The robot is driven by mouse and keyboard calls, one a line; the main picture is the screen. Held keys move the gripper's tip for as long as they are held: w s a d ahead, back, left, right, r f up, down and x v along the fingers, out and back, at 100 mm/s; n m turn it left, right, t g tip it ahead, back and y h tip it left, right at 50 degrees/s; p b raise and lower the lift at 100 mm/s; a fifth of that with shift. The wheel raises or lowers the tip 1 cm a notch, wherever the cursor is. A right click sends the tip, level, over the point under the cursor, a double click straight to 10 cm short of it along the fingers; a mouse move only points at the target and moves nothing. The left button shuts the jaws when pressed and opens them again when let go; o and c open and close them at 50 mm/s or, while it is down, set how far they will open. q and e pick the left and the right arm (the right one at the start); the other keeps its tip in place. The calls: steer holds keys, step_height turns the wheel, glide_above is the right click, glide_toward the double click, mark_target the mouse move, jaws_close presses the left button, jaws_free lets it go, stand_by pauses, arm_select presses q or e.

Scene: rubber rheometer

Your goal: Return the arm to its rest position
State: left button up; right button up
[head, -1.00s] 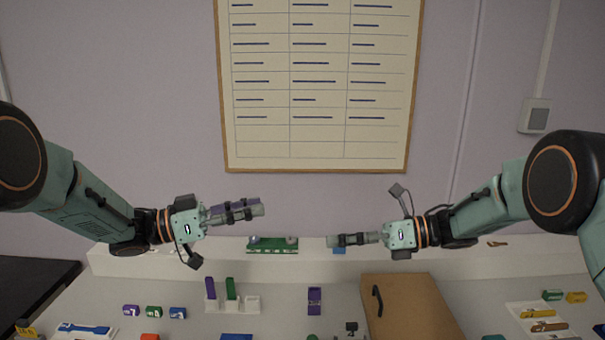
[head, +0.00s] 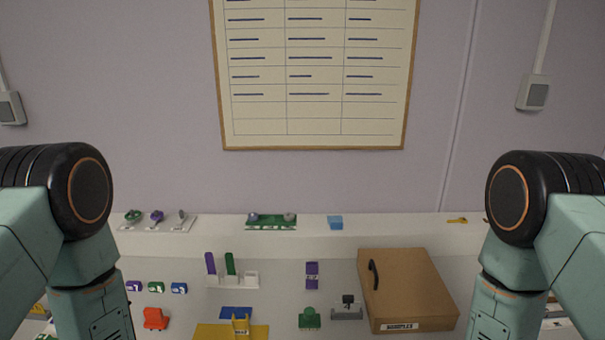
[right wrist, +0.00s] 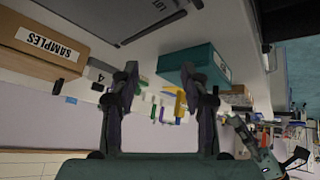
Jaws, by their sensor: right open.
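In the head view both of my arms hang down at the left and right edges, and neither gripper is in that picture. In the right wrist view my right gripper (right wrist: 170,95) is open, its two dark fingers apart with nothing between them. The samples box (right wrist: 42,45) lies to the left of its fingers in that view, apart from them. A teal box (right wrist: 195,62) shows beyond the fingers. My left gripper's hold cannot be seen.
The brown samples box (head: 408,290) stands on the bench at right of centre. A white rack (head: 250,282) holds a purple and a green piece. A green tray (head: 271,222) and blue block (head: 335,222) sit on the back ledge. A framed chart (head: 315,143) hangs on the wall.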

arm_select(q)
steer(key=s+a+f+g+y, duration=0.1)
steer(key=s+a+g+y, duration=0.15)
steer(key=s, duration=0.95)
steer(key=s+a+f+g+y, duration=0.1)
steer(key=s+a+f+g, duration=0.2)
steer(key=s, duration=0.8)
arm_select(e)
steer(key=s+d+f+m+g+h, duration=0.1)
steer(key=s+d+m+g+h, duration=0.3)
steer(key=s, duration=0.8)
steer(key=s+d+f+m+g, duration=0.15)
steer(key=s+m, duration=0.45)
steer(key=s, duration=0.6)
arm_select(q)
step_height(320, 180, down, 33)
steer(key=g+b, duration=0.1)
steer(key=b, duration=3.3)
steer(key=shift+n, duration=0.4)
arm_select(e)
step_height(320, 180, down, 33)
steer(key=shift+w+d+f+g, duration=0.2)
steer(key=shift+w+d+g, duration=0.1)
steer(key=shift+d+g, duration=0.15)
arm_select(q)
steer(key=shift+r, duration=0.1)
arm_select(e)
steer(key=shift+s+m, duration=0.1)
steer(key=shift+m, duration=0.2)
